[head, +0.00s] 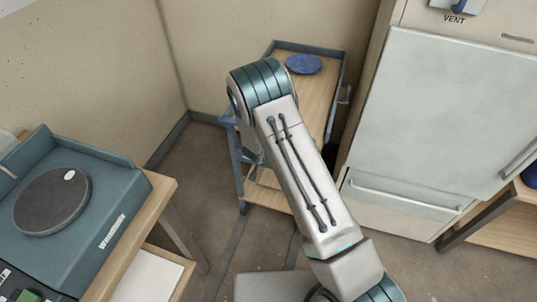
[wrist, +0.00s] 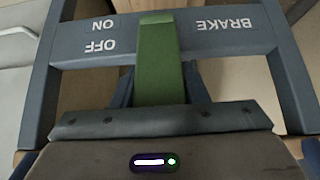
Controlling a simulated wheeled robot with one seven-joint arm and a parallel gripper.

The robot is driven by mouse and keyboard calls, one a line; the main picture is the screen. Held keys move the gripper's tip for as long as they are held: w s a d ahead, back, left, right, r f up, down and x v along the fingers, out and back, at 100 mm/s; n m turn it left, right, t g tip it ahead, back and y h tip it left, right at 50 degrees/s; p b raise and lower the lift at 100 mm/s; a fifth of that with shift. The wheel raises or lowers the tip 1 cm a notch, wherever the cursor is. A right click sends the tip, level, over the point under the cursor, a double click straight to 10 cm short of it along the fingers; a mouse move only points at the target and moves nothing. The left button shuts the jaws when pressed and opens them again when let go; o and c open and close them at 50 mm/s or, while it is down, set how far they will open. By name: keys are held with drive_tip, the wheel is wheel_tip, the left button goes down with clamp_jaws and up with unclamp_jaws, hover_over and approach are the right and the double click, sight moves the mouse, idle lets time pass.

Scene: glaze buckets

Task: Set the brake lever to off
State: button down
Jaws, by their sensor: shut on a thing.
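The green brake lever (wrist: 160,62) stands in the middle of the wrist view, against a blue-grey bar (wrist: 72,50) on the cart. The bar reads BRAKE on one side of the lever and ON and OFF on the other, upside down in this view. My gripper (wrist: 160,88) is shut on the lever, with a dark finger on each side of it. I cannot tell which mark the lever is set to. In the head view the cart (head: 335,95) stands behind my arm, which hides the lever and my gripper.
A blue round lid or dish (head: 304,64) lies on the cart's wooden top. A wheel machine (head: 110,205) stands on a table at the left. A large pale cabinet (head: 450,110) marked VENT stands close to the cart's right. Walls stand behind the cart.

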drive_tip(key=c, duration=0.9)
unclamp_jaws()
drive_tip(key=shift+w+r, duration=0.15)
drive_tip(key=shift+w, duration=0.05)
drive_tip(key=shift+c, duration=0.2)
drive_tip(key=shift+o, duration=0.5)
drive_tip(key=shift+s, duration=0.1)
drive_tip(key=p+v, duration=0.2)
drive_tip(key=v, duration=1.1)
drive_tip(key=shift+s+r+p, duration=0.2)
drive_tip(key=shift+s+p, duration=0.05)
drive_tip(key=shift+p, duration=0.05)
drive_tip(key=shift+a, duration=0.15)
